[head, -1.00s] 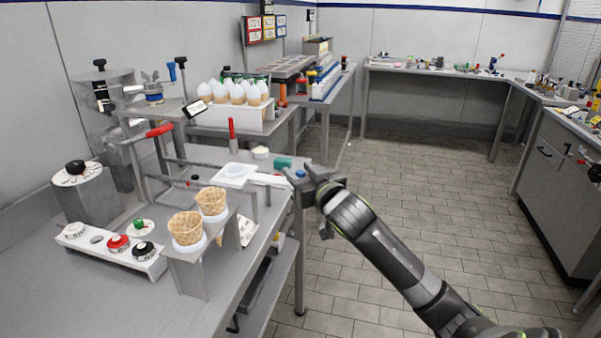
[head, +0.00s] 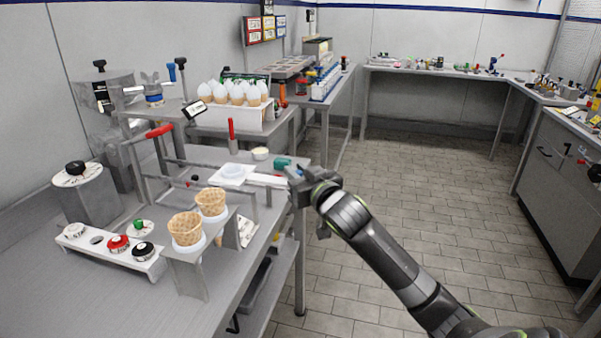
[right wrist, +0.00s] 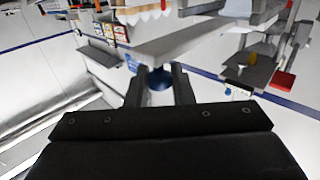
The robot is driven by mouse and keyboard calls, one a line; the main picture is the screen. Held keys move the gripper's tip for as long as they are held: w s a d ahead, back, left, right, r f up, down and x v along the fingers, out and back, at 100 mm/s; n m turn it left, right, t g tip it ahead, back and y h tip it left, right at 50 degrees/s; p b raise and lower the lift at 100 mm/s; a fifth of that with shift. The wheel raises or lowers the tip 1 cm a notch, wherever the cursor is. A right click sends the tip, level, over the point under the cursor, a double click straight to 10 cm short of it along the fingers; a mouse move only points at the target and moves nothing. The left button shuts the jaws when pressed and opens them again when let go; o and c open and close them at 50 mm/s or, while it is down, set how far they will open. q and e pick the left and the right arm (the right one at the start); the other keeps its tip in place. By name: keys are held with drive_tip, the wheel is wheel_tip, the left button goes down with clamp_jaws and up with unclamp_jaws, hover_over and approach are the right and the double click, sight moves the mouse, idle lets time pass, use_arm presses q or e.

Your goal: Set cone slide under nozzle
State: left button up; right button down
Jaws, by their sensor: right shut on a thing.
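The cone slide is a white plate with a round ring (head: 233,172) on the steel counter, with a pale bar (head: 268,181) reaching right to the counter's edge. My right gripper (head: 292,176) is at the outer end of that bar. In the right wrist view its fingers (right wrist: 160,88) are shut on the blue knob (right wrist: 160,78) of the slide. The knob is hidden by the gripper in the head view. No cone sits in the slide's ring. I cannot make out the nozzle clearly. My left gripper is not in view.
Two waffle cones (head: 187,229) stand in a metal holder on the near counter. A row of knobs (head: 117,244) is left of it. A red-handled lever (head: 159,131) crosses above the counter behind. White-topped cones (head: 236,93) stand in a rack behind. The floor at right is clear.

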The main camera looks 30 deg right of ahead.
sight(267, 178)
drive_tip(key=w+a, duration=0.2)
drive_tip(key=w, duration=0.1)
drive_tip(key=w+a+p, duration=0.1)
drive_tip(key=w+a, duration=0.2)
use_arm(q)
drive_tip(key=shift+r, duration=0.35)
use_arm(e)
drive_tip(key=w+a, duration=0.5)
drive_tip(key=w, duration=0.1)
drive_tip(key=shift+a, duration=0.15)
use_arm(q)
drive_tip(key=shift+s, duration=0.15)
use_arm(e)
drive_tip(key=c, duration=1.5)
unclamp_jaws()
drive_tip(key=shift+c, duration=0.2)
drive_tip(key=shift+o, duration=1.2)
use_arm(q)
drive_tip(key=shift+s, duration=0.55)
use_arm(e)
drive_tip(key=shift+s, duration=0.1)
